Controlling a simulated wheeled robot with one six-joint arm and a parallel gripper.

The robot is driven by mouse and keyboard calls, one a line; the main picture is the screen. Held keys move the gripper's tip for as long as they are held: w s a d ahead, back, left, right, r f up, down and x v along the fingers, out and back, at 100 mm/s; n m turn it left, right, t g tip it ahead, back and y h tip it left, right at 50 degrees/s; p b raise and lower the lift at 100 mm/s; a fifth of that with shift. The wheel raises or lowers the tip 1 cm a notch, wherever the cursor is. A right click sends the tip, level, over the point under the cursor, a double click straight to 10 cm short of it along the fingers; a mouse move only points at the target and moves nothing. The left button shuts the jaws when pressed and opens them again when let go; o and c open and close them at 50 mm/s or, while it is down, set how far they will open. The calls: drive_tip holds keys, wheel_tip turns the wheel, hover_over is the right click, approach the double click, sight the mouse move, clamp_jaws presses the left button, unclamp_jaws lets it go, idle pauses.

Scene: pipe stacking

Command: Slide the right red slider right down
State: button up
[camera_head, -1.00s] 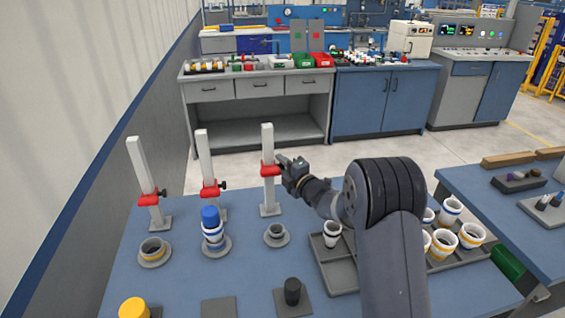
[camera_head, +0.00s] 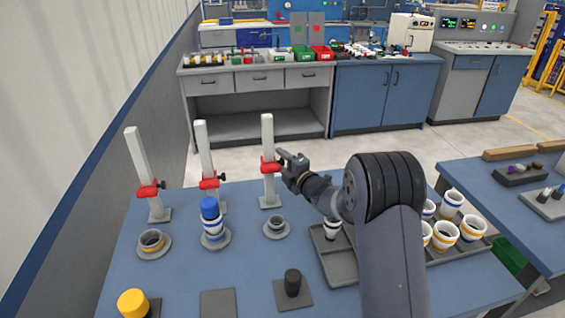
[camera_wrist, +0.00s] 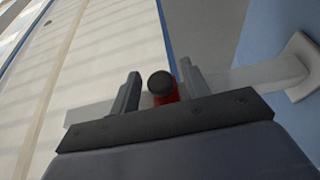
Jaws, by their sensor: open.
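The right red slider (camera_head: 270,166) sits around the rightmost white post (camera_head: 267,136), a little below mid-height. My gripper (camera_head: 281,157) is at the slider's right side. In the wrist view, the slider's dark round knob (camera_wrist: 161,83) shows between the two fingers of my gripper (camera_wrist: 160,90), with some of the red slider (camera_wrist: 170,98) behind it. The fingers are open, one on each side of the knob, and look apart from it. Part of the slider's right side is hidden behind my gripper in the head view.
Two more posts with red sliders (camera_head: 147,190) (camera_head: 209,182) stand to the left. A grey ring base (camera_head: 277,227), a blue-topped stack (camera_head: 212,222) and a black peg (camera_head: 292,282) are in front. A tray of cups (camera_head: 333,262) lies at right, partly behind my arm.

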drive_tip(key=b+v, duration=0.1)
drive_tip(key=v, duration=0.9)
drive_tip(key=shift+s+d, duration=0.2)
drive_tip(key=shift+s, duration=0.1)
drive_tip(key=shift+c, duration=0.2)
